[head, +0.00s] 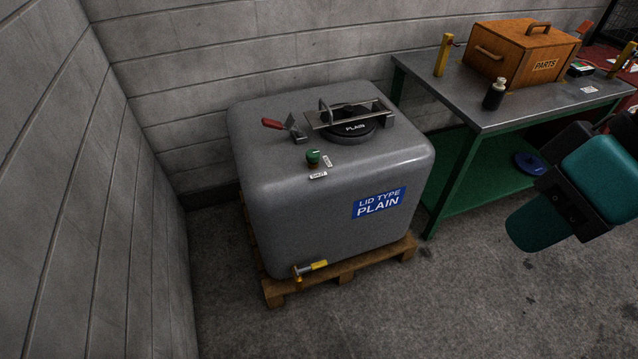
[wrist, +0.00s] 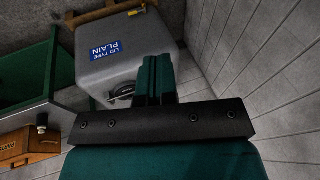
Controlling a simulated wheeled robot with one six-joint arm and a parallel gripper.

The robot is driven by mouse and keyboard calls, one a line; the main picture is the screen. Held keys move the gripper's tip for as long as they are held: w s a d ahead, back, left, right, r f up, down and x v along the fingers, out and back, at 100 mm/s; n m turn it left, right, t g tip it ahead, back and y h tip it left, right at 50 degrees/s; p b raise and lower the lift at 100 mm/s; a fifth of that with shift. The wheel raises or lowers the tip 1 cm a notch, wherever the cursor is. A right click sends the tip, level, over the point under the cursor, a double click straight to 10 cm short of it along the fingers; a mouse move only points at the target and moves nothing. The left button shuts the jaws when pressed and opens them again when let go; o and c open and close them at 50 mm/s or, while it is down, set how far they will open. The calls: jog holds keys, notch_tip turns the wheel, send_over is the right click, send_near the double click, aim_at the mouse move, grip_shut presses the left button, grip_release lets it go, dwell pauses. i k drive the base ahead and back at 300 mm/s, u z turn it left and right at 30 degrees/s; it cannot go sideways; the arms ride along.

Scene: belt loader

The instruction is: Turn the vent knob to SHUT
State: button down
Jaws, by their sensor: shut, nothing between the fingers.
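The vent knob (head: 313,156) is a small green knob on top of a grey tank (head: 290,215). A small white label (head: 318,175) that appears to read SHUT lies in front of it. Another small label (head: 327,161) lies to its right, too small to read. I cannot tell which way the knob points. My gripper (wrist: 155,78) is shut and empty in the wrist view, seen against the tank's top. It is well apart from the knob, which I cannot make out in that view. My arm shows at the right of the head view.
A black lid (head: 350,137) marked PLAIN sits under a metal bar behind the knob. A red-handled clamp (head: 273,124) stands at the lid's left. The tank rests on a wooden pallet (head: 345,271). A workbench (head: 470,98) with a wooden box (head: 520,57) stands right. Block walls close the left and back.

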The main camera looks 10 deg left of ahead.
aim_at(312, 156)
jog(key=u, duration=1.6)
jog(key=k, duration=0.6)
jog(key=z, duration=1.15)
jog(key=i, duration=0.95)
jog(key=u, duration=0.05)
